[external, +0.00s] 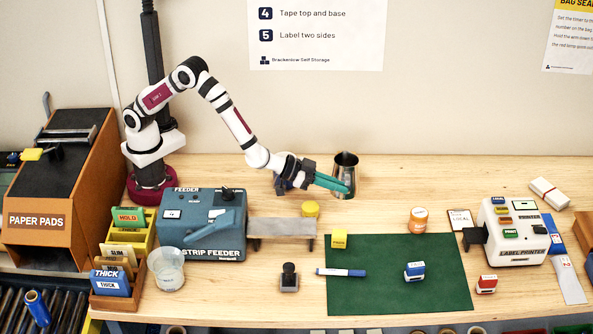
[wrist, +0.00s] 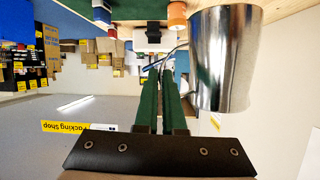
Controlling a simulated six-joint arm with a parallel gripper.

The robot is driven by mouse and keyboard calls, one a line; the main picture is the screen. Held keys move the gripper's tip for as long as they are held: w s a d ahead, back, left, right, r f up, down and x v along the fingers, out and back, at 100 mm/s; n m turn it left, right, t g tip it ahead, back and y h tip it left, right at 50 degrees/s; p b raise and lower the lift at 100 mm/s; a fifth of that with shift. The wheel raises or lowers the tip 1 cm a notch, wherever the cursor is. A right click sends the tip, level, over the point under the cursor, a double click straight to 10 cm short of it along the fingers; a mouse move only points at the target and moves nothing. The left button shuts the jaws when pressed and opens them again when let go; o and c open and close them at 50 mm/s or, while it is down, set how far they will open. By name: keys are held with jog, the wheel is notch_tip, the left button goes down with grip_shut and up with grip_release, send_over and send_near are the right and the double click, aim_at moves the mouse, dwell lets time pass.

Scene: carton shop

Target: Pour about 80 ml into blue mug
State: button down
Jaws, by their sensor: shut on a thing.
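A shiny metal pitcher (external: 345,163) stands upright near the back middle of the bench. It fills the upper right of the wrist view (wrist: 222,60), with its thin handle (wrist: 180,50) towards my fingers. My gripper (external: 347,188) reaches in from the left with its green fingers closed on the handle; the fingers also show in the wrist view (wrist: 159,75). I cannot tell whether the pitcher's base touches the bench. A bluish rounded shape (external: 281,186) shows partly behind my wrist and may be the blue mug; most of it is hidden. The pitcher's contents are not visible.
A green mat (external: 400,295) lies in front with a marker and stamps. The strip feeder (external: 202,225) and a grey stand (external: 282,228) are left; a clear cup (external: 167,270) is front left. An orange jar (external: 418,219) and the label printer (external: 512,230) are right.

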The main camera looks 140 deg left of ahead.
aim_at(357, 172)
jog(key=a+n+g, duration=0.1)
jog(key=a+n+y, duration=0.1)
jog(key=a, duration=0.1)
jog(key=a+r+g+y, duration=0.1)
jog(key=shift+w+a+n+g, duration=0.3)
jog(key=shift+w+a+n, duration=0.1)
jog(key=a+n+g, duration=0.1)
jog(key=s+a+f+n+g+y, duration=0.1)
jog(key=a+g, duration=0.1)
jog(key=shift+s+n+y, duration=0.2)
jog(key=shift+n+y, duration=0.1)
jog(key=s+f+n+g, duration=0.1)
jog(key=s+a+f+n+g, duration=0.1)
jog(key=f+g, duration=0.1)
jog(key=shift+s+a+f+n+y, duration=0.1)
jog(key=shift+s+a+n+y, duration=0.05)
jog(key=shift+s+n+y, duration=0.2)
jog(key=s+f+g, duration=0.1)
jog(key=f+n+g, duration=0.1)
jog(key=s+f+n+g, duration=0.1)
jog(key=shift+s+d+f+n, duration=0.25)
jog(key=shift+s, duration=0.05)
jog(key=shift+s+d+f, duration=0.1)
jog(key=shift+s+f, duration=0.05)
jog(key=shift+f, duration=0.15)
jog(key=shift+r, duration=0.15)
